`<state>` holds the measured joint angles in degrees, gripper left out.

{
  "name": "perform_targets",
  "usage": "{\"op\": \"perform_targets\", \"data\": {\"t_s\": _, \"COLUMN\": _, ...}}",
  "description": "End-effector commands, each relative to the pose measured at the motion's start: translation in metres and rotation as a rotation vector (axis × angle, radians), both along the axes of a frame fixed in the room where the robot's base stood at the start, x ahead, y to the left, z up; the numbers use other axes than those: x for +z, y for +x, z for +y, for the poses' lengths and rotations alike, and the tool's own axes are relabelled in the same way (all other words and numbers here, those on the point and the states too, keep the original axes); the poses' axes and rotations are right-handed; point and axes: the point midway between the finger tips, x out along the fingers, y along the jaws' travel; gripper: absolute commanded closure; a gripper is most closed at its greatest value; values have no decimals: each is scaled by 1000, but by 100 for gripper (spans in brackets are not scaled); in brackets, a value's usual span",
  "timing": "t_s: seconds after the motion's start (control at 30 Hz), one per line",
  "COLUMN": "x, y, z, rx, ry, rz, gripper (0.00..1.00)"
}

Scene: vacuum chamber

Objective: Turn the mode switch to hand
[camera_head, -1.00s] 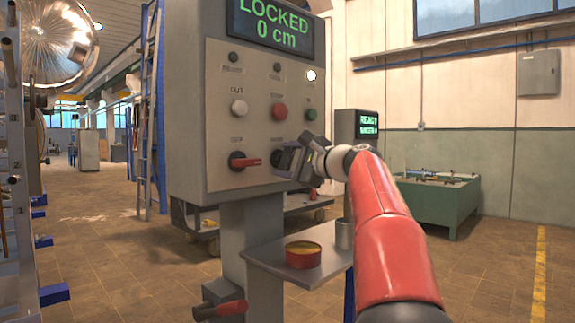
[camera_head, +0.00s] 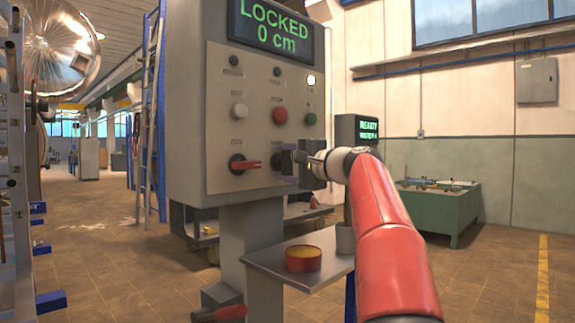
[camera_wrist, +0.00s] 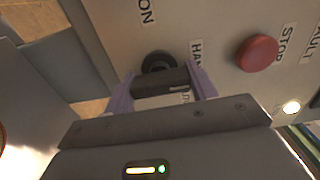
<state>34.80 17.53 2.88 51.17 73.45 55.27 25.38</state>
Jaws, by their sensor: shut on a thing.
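The mode switch is a dark rotary knob on the grey control panel (camera_head: 222,110). In the wrist view its round base (camera_wrist: 159,61) shows beside a label that starts "HA", the rest being covered. My gripper (camera_head: 287,158) is at the panel's lower right in the head view and hides most of the switch. In the wrist view the purple fingers of my gripper (camera_wrist: 162,88) are shut on the switch's dark handle, one on each side. Which position the switch points to cannot be told.
A red-handled switch (camera_head: 245,164) sits just left. Above are a white button (camera_head: 239,111), a red stop button (camera_head: 280,115) and a lit white lamp (camera_head: 311,80). The display (camera_head: 270,28) reads "LOCKED 0 cm". A shelf with a red tin (camera_head: 303,259) juts out below.

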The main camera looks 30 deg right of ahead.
Motion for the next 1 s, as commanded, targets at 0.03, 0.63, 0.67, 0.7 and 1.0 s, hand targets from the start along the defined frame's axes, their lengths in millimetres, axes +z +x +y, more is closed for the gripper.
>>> {"op": "perform_targets", "data": {"t_s": 0.03, "x": -2, "y": 0, "z": 0, "rx": 2, "ry": -3, "rz": 3, "gripper": 66}}
{"op": "perform_targets", "data": {"t_s": 0.63, "x": -1, "y": 0, "z": 0, "rx": 1, "ry": -2, "rz": 2, "gripper": 22}}
{"op": "perform_targets", "data": {"t_s": 0.67, "x": -1, "y": 0, "z": 0, "rx": 1, "ry": -2, "rz": 2, "gripper": 22}}
{"op": "perform_targets", "data": {"t_s": 0.7, "x": -1, "y": -1, "z": 0, "rx": 0, "ry": -2, "rz": 2, "gripper": 22}}
{"op": "perform_targets", "data": {"t_s": 1.0, "x": -2, "y": -41, "z": -16, "rx": -3, "ry": -3, "rz": 1, "gripper": 22}}
